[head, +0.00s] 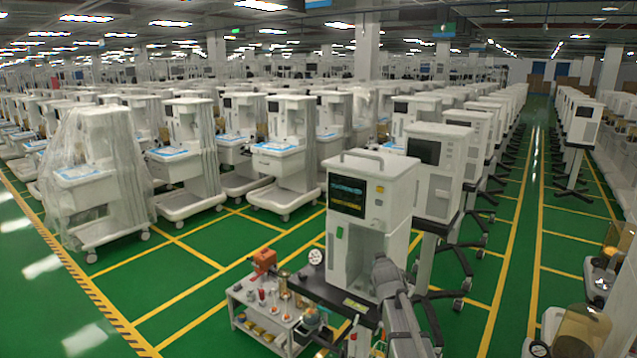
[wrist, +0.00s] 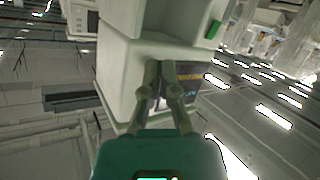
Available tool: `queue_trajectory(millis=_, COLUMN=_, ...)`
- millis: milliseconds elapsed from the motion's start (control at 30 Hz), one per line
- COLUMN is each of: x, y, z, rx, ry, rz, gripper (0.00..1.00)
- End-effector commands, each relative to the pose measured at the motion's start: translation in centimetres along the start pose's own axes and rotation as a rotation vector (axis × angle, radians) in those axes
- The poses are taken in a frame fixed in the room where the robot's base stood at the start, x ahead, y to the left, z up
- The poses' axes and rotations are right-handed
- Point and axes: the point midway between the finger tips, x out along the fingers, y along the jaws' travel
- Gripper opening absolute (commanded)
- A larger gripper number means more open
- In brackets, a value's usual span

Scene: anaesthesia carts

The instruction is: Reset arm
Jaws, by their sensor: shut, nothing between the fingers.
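My gripper (wrist: 162,72) is shut and empty in the wrist view, its two fingertips together in front of a white anaesthesia machine (wrist: 125,70). I cannot tell whether they touch it. The machine also shows in the head view as an upright white cabinet (head: 400,190) with a dark screen (head: 347,195) and a green tag (head: 339,232). My grey arm rises from the bottom edge of the head view in front of the machine's lower right part. My fingers cannot be made out clearly there.
A small white cart (head: 237,297) with several coloured items stands left of the machine. A dark tabletop (head: 318,283) lies at the machine's foot. Rows of white carts (head: 285,165) fill the left and back. Green floor aisles (head: 515,250) with yellow lines run right of the machine.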

Motion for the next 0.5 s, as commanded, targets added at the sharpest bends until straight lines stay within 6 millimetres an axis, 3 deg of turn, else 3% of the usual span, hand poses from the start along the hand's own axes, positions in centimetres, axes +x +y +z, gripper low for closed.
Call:
queue_trajectory(millis=100, x=-2.5, y=-0.5, z=3.6, rx=0.032, ry=-0.144, rz=-0.016, gripper=0.00)
queue_trajectory(millis=267, x=-5.8, y=-1.4, z=8.1, rx=0.071, ry=-0.337, rz=-0.044, gripper=0.00)
queue_trajectory(millis=500, x=-12.0, y=-3.0, z=14.2, rx=0.121, ry=-0.626, rz=-0.099, gripper=0.00)
